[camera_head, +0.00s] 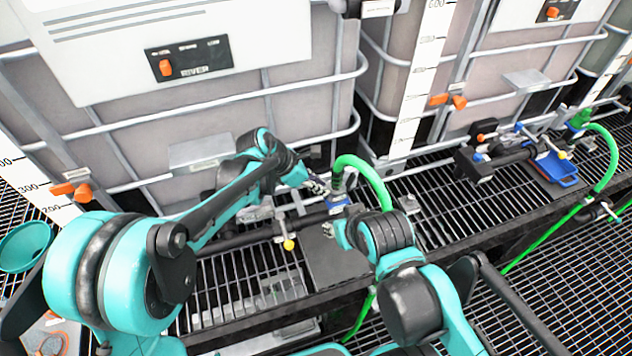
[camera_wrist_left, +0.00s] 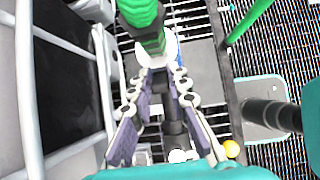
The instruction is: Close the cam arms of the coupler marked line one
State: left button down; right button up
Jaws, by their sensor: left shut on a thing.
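A coupler (camera_head: 337,200) with a blue part sits at the end of a green hose (camera_head: 349,163) on the pipe in the middle. In the left wrist view its pale collar (camera_wrist_left: 159,52) shows below the green hose end (camera_wrist_left: 142,18). My left gripper (camera_head: 318,188) reaches it from the left. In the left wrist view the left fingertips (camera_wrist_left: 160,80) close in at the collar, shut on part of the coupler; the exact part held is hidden. My right gripper (camera_head: 340,234) is just in front of the coupler, its fingers too small and covered to read. No line marking is legible.
Large caged totes (camera_head: 290,110) stand behind the grated shelf (camera_head: 250,285). A yellow-knobbed valve handle (camera_head: 289,244) is close to the left gripper. A dark plate (camera_head: 330,262) lies below the coupler.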

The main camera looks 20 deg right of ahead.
pick_arm(q)
jog(key=shift+d+r+y, duration=0.1)
jog(key=shift+d+y, duration=0.15)
jog(key=shift+y, duration=0.35)
jog(key=shift+p, duration=0.3)
jog(key=c, duration=1.4)
grip_release()
jog(key=shift+c, duration=0.2)
jog(key=v, duration=1.1)
jog(key=shift+r, duration=0.4)
jog(key=shift+w+a, duration=0.1)
